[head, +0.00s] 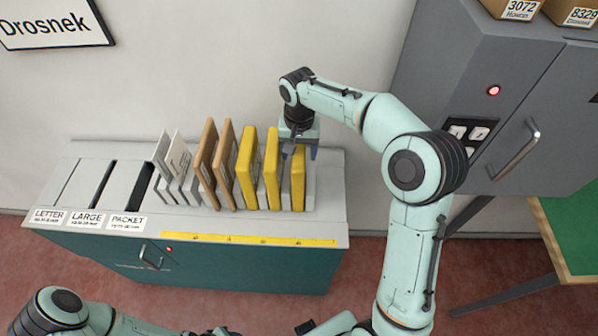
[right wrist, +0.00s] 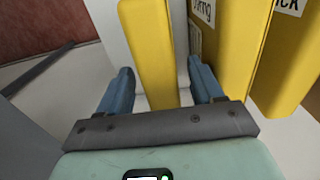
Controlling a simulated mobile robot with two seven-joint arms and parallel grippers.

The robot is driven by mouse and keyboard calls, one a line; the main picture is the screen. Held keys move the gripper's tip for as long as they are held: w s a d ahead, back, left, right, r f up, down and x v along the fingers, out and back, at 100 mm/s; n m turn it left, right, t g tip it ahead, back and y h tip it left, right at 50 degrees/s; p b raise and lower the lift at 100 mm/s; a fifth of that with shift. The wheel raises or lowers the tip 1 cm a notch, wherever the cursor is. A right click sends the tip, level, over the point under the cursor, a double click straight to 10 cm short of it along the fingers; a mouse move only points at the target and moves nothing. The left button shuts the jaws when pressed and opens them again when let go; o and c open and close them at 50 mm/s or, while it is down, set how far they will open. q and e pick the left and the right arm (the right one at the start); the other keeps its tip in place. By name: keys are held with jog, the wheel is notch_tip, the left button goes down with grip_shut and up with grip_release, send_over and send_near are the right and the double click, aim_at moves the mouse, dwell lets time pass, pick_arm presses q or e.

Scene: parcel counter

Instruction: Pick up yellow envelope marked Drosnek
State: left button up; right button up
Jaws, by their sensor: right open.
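Three yellow envelopes stand upright in a rack on the counter: the left one (head: 246,168), the middle one (head: 271,170) and the right one (head: 298,185). My right gripper (head: 299,152) is open over the right envelope. In the right wrist view, that envelope (right wrist: 150,55) stands between the two blue fingers, with no grip on it seen. No name on it is readable there.
White and brown envelopes (head: 205,160) stand left of the yellow ones. Slots marked letter, large and packet (head: 126,224) are farther left. A wall sign (head: 50,25) reads Drosnek. A grey cabinet (head: 470,90) with a handle stands at the right, beside a green-topped table (head: 575,215).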

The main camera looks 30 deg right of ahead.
grip_shut()
jog(key=shift+r, duration=0.1)
